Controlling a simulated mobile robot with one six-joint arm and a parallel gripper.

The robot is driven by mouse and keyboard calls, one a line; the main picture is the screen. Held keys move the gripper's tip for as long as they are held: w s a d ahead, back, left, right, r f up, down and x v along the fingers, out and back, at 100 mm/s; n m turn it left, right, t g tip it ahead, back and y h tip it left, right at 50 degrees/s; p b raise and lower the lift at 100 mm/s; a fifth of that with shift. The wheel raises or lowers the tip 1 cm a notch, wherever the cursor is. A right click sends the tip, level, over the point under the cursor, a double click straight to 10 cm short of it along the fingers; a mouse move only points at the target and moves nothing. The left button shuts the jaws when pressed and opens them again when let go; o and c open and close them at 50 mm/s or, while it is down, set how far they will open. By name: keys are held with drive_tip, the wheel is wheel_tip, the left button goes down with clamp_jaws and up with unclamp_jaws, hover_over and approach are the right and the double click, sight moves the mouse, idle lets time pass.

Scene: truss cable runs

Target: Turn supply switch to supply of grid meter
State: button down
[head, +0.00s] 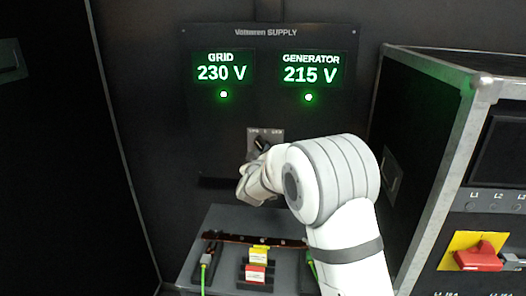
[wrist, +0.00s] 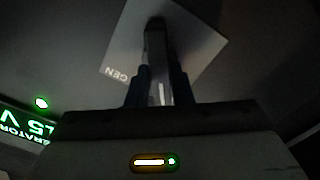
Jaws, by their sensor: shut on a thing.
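The supply panel (head: 265,75) shows GRID at 230 V on the left and GENERATOR at 215 V on the right. Below them is the supply switch's light grey plate (head: 277,136), with small position labels along its top. The black switch handle (head: 261,143) is partly hidden by my gripper (head: 256,160). In the wrist view, the handle (wrist: 155,42) stands between the two dark fingers of my gripper (wrist: 158,85), which are shut on it. The plate (wrist: 195,55) looks rotated there, with GEN readable at its left corner. The handle's exact position is hard to tell.
A grey box (head: 225,225) below the panel carries a dark bar, a yellow tag (head: 259,254), a red tag (head: 256,274) and green cables. A metal-edged case (head: 440,130) with a red rotary switch (head: 478,258) stands close on the right.

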drive_tip(key=shift+n, duration=0.8)
drive_tip(key=c, duration=1.3)
unclamp_jaws()
drive_tip(key=s+b, duration=0.2)
drive_tip(key=s, duration=0.5)
drive_tip(key=shift+s+a, duration=0.15)
drive_tip(key=shift+s, duration=0.25)
